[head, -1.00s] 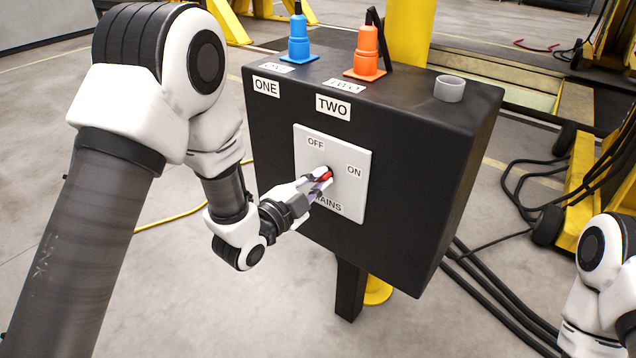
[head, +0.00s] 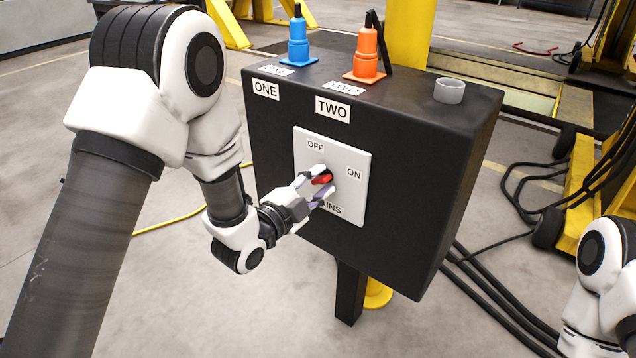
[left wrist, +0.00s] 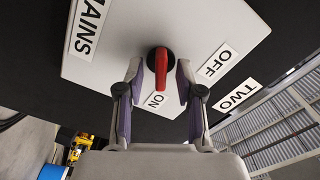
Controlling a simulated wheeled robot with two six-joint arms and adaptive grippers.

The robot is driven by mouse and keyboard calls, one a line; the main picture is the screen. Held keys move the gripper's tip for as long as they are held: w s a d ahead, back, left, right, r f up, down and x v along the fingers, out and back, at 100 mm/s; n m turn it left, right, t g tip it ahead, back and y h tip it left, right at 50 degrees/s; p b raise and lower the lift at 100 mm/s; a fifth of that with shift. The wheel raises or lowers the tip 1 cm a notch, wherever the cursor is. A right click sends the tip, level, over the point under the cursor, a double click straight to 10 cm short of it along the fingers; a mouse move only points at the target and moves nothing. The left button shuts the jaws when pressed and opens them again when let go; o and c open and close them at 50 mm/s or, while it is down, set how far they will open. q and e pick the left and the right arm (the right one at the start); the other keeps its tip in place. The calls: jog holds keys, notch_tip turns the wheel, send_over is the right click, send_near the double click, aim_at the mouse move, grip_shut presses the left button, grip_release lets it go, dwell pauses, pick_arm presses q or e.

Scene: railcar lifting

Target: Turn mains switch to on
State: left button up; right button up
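The mains switch has a red handle (head: 321,180) on a white plate (head: 350,205), set in the front of a black box. In the left wrist view the red handle (left wrist: 162,68) sits on a dark round base, its long axis running toward the ON label (left wrist: 156,98). The OFF label (left wrist: 216,61) is to the right. My left gripper (head: 324,181) is at the plate. In the wrist view its fingers (left wrist: 159,72) stand apart on both sides of the handle, with a gap on each side. My right gripper is out of view.
The black box (head: 400,190) carries a blue plug (head: 298,42), an orange plug (head: 366,53) and a grey ring (head: 449,90) on top. Black cables (head: 500,300) run along the floor to the right. Yellow equipment (head: 590,185) stands beyond.

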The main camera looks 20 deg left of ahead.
pick_arm(q)
jog(key=v, duration=0.7)
jog(key=shift+s, duration=0.2)
